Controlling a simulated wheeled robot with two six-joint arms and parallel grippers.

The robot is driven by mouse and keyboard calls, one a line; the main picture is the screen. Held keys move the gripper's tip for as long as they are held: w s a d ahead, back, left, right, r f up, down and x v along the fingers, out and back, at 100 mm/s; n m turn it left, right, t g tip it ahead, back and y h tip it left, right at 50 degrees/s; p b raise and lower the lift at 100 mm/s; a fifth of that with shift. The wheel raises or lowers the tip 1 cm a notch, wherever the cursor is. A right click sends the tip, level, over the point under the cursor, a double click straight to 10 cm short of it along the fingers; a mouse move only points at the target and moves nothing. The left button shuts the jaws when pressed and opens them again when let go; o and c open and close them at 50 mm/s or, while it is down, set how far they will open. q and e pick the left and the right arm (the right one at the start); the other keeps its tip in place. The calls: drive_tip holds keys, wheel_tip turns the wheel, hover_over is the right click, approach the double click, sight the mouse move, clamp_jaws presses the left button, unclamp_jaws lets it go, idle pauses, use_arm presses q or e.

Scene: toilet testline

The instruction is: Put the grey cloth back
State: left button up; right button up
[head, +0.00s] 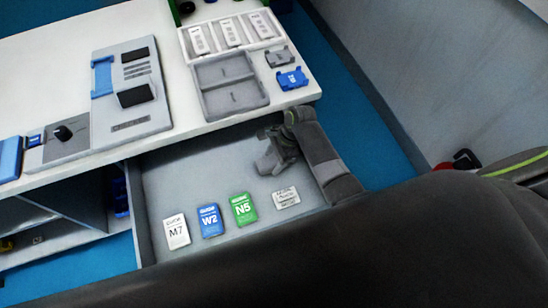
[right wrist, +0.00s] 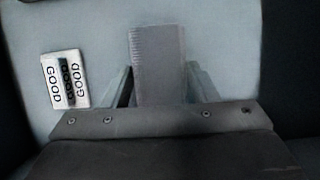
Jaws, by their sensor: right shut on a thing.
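My right gripper (head: 270,160) reaches over the open grey drawer (head: 185,185). In the right wrist view its two fingers (right wrist: 158,88) are shut on the grey cloth (right wrist: 158,62), a narrow folded strip that sticks out past the fingertips. In the head view the cloth is hard to tell from the dark grey gripper. I cannot tell whether the cloth touches the drawer floor. My left gripper is not in view.
In the drawer lie a white M7 card (head: 176,231), a blue W2 card (head: 210,220), a green N5 card (head: 243,209) and a white GOOD label (head: 286,197). The white table (head: 50,75) above holds grey trays (head: 229,83) and a blue clip (head: 291,79).

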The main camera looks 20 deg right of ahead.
drive_tip(key=o, duration=0.9)
drive_tip(key=shift+f, duration=0.1)
drive_tip(key=p+v, duration=0.1)
drive_tip(key=v, duration=1.1)
drive_tip(key=shift+p, duration=0.4)
